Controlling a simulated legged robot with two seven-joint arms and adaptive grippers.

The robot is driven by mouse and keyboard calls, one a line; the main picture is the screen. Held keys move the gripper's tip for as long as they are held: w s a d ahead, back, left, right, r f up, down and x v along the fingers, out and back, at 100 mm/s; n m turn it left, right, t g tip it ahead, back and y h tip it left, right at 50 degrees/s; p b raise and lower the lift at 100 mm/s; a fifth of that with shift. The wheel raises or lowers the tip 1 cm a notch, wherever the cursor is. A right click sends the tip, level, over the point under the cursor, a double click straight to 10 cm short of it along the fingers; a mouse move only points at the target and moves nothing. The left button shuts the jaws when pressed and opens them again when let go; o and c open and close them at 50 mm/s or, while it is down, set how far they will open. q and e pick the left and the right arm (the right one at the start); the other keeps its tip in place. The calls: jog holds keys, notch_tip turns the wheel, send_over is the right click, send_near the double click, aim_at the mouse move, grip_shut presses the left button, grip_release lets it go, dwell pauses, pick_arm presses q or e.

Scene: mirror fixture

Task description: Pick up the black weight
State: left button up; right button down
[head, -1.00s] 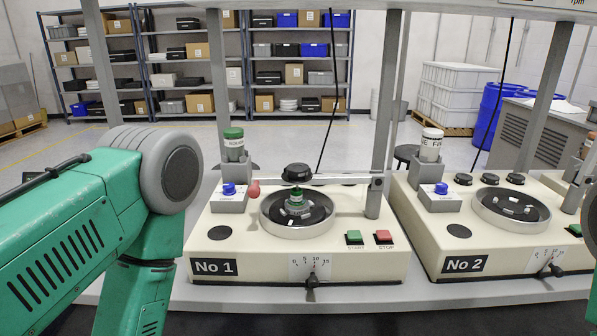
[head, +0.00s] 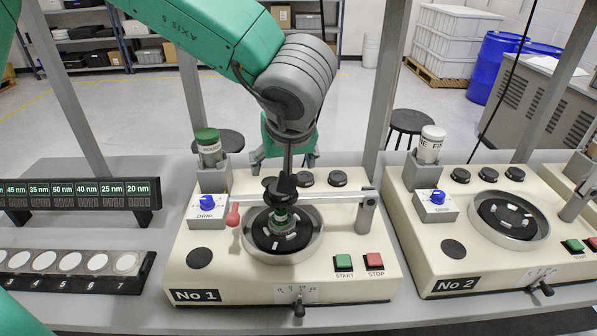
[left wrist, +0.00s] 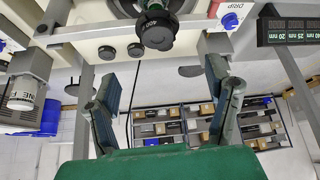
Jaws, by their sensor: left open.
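The black weight (head: 287,184) is a dark knob on top of a green-ringed stack in the round dish (head: 250,240) of machine No 1. In the left wrist view the black weight (left wrist: 157,34) shows at the top centre, beyond the fingertips. My left gripper (head: 285,160) is above and behind the weight in the head view, largely hidden by my own grey wrist. In the left wrist view my left gripper (left wrist: 165,75) has its two fingers wide apart with nothing between them. My right gripper is not in view.
A green-capped bottle (head: 209,149) stands back left. Frame posts (head: 385,85) rise behind. Machine No 2 (head: 400,225) is at right.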

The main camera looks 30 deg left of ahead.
pick_arm(q)
send_over(280, 198)
jog(key=d, duration=0.2)
notch_tip(280, 198, down, 7)
jog(key=shift+a+f+b, duration=0.1)
jog(key=shift+a+b, duration=0.25)
jog(key=shift+a, duration=0.2)
jog(key=x, duration=0.4)
jog(key=shift+w+a, duration=0.2)
jog(key=shift+a, duration=0.2)
jog(key=shift+w+d+f, duration=0.1)
jog(key=shift+w+f, duration=0.2)
jog(key=shift+f, duration=0.05)
jog(key=shift+d+r, duration=0.1)
jog(key=shift+d, duration=0.05)
